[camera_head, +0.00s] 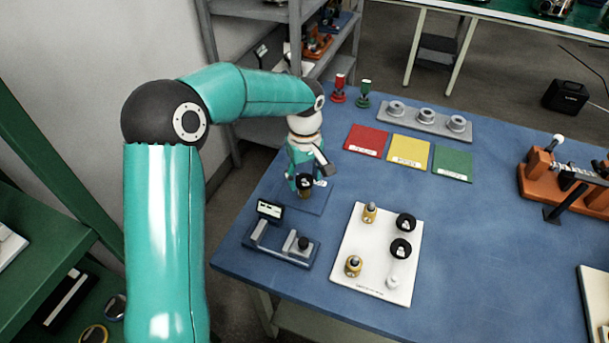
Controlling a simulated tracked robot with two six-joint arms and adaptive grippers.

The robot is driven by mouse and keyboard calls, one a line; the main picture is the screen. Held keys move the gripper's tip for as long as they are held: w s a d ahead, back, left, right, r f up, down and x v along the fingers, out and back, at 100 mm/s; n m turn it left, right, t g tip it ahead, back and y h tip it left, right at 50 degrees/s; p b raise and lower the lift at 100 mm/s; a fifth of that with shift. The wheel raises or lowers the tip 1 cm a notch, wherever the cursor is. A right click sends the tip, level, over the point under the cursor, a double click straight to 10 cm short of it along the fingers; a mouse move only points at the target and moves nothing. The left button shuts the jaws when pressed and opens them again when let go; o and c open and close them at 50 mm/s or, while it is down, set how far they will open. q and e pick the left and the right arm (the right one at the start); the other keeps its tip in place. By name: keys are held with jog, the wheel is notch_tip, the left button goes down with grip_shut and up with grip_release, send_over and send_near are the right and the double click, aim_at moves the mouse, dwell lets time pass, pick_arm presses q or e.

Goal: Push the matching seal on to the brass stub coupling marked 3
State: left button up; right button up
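My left gripper (306,178) points down over a small blue mat (314,204) at the table's left side. A dark round piece with a brass-coloured part (304,185) shows at its fingertips; I cannot tell whether the fingers grip it. A white board (345,248) carries a brass stub coupling at its back left (369,212) and another at its front left (353,265). The coupling numbers are too small to read. My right gripper is out of view.
A blue-grey fixture with a small display (269,210) stands left of the board. Red (366,141), yellow (409,151) and green mats (452,163) and a grey block with three rings (425,119) lie behind. An orange fixture (565,182) stands right. The table's middle right is clear.

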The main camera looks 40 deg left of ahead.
pick_arm(q)
jog(key=shift+o, duration=1.1)
jog(key=shift+r, duration=0.1)
notch_tip(320, 180, up, 12)
jog(key=shift+w, duration=0.1)
